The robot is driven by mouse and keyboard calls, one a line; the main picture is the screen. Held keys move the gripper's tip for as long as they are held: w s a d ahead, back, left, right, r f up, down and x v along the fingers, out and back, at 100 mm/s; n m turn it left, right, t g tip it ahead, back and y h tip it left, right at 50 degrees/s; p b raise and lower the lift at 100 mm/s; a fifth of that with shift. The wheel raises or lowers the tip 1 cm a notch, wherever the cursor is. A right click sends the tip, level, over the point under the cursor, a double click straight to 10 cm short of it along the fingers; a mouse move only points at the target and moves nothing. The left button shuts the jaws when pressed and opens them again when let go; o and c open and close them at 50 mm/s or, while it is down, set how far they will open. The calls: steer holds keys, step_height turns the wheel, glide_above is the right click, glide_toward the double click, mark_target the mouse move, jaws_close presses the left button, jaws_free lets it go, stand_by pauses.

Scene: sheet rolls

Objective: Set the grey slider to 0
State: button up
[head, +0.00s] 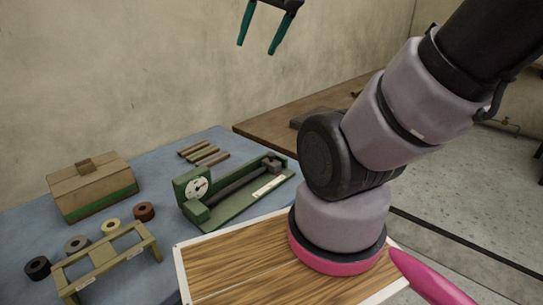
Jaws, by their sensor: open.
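The green device (214,214) stands on the blue-grey table top, with a round white dial (197,187) at its left end. A dark rail (238,184) runs from the dial block toward the right end. A dark grey block (271,163), which looks like the grey slider, sits at the far right end of the rail. A pale label strip (268,186) lies along the front of the device; its marks are too small to read. My gripper (258,46) is open and empty, high above the device, with its two teal fingers pointing down.
A tan box with a green band (92,188) stands at the left. A yellowish rack (108,261) and several small rolls (144,211) are in front of it. Several short bars (203,153) lie behind the device. A brown table (262,126) adjoins at the back.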

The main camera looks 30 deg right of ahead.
steer(key=w+d+f+n+g+h, duration=0.1)
steer(key=w+d+f+n+g, duration=0.25)
steer(key=w, duration=0.55)
steer(key=n+g, duration=0.3)
steer(key=n, duration=0.5)
glide_above(271, 153)
step_height(271, 153, down, 27)
steer(key=shift+h, duration=0.4)
steer(key=f, duration=1.1)
steer(key=shift+s, duration=0.25)
steer(key=shift+c, duration=0.3)
steer(key=shift+a, duration=0.1)
steer(key=c, duration=1)
jaws_close()
steer(key=shift+w, duration=0.15)
steer(key=shift+r, duration=0.1)
